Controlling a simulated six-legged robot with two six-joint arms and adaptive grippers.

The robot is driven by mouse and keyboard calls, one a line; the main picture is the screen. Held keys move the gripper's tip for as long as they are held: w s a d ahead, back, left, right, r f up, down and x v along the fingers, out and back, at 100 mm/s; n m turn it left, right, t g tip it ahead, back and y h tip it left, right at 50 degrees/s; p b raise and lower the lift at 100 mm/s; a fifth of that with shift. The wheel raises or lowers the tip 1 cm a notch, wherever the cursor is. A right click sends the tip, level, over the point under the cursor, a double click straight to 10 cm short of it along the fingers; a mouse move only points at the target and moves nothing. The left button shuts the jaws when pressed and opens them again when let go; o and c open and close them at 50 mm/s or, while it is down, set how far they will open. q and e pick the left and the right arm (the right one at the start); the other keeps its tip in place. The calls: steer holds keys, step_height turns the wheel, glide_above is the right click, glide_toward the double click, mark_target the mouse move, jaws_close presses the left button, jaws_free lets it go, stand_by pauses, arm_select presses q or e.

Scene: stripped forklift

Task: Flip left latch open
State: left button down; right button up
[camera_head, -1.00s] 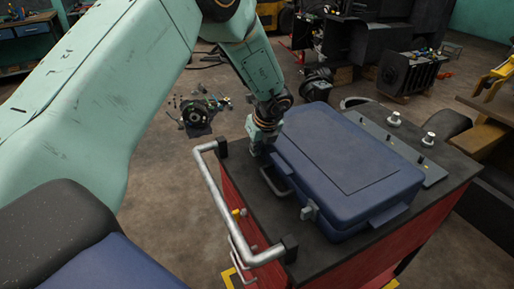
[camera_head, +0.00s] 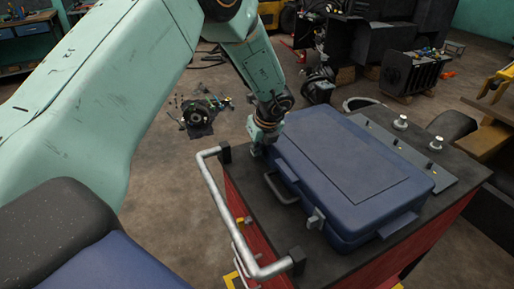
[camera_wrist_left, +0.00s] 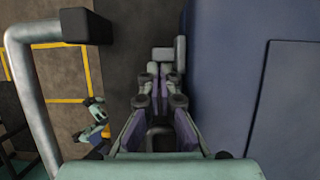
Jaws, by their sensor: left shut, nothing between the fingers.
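A closed blue case (camera_head: 352,165) lies flat on top of a red cart (camera_head: 262,240). Its front side has a carrying handle (camera_head: 283,190) and a grey latch (camera_head: 316,218) toward the near right end. My left gripper (camera_head: 257,146) is beside the far left end of the case's front side, where it hides the left latch in the head view. In the left wrist view the gripper (camera_wrist_left: 160,76) is shut and empty, with a grey block, likely the left latch (camera_wrist_left: 163,54), just beyond its fingertips. I cannot tell whether they touch. My right gripper is not in view.
A metal push rail (camera_head: 232,215) runs along the cart's left edge, close to my left gripper. A grey panel with knobs (camera_head: 401,123) lies behind the case. Loose machine parts (camera_head: 197,115) lie on the floor. A narrow dark strip of cart top is free between rail and case.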

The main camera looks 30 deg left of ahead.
arm_select(q)
steer(key=v, duration=1.2)
stand_by(0.4)
